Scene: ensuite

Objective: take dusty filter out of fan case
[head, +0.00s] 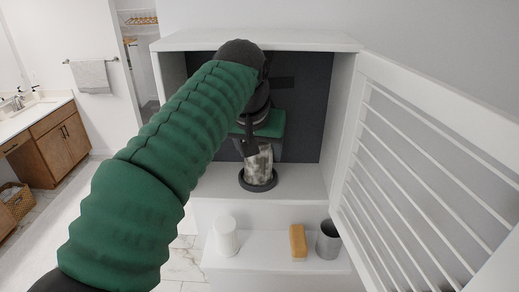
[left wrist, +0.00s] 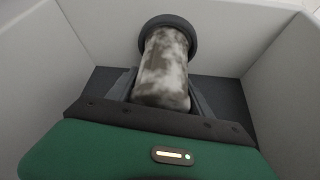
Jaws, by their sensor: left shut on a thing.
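The dusty filter (head: 261,163) is a mottled grey-white cylinder with a dark round end cap, upright inside the fan case (head: 177,72). In the left wrist view the filter (left wrist: 163,68) lies between the two dark fingers. My left gripper (head: 254,146) reaches into the case from above and is shut on the filter's upper part. The filter's dark cap (head: 258,180) is at the case floor; I cannot tell whether it touches. The slatted white case door (head: 425,170) hangs open on the right. My right gripper is not in view.
A white shelf (head: 270,262) below the case holds a white cylinder (head: 226,236), a tan block (head: 298,242) and a grey metal cup (head: 328,240). The open door limits room on the right. A wooden vanity (head: 50,140) stands far left.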

